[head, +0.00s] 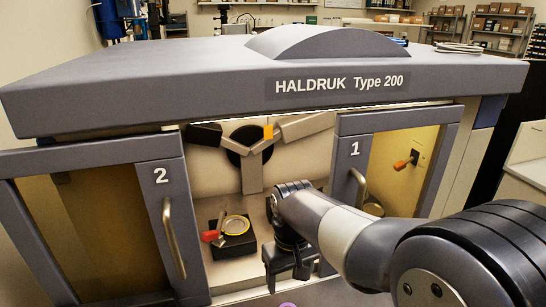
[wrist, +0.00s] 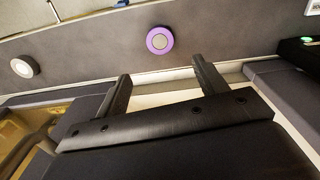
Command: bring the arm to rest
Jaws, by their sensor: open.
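My gripper (head: 288,262) is in front of the grey HALDRUK Type 200 machine (head: 200,75), at the opening between its two doors. The arm reaches in from the lower right, bent down at the wrist. In the wrist view my gripper (wrist: 162,84) has its two black fingers wide apart, with nothing between them. Beyond the fingertips is a grey panel with a purple round button (wrist: 159,40) and a white round button (wrist: 24,68). The fingers look apart from both buttons.
Door 2 (head: 162,150) is at the left and door 1 (head: 345,125) at the right, each with a bar handle. Inside the opening, a black block (head: 238,246) bears a round gold-rimmed piece (head: 236,225) beside a red-orange lever (head: 210,236). Another orange lever (head: 402,165) shows behind door 1.

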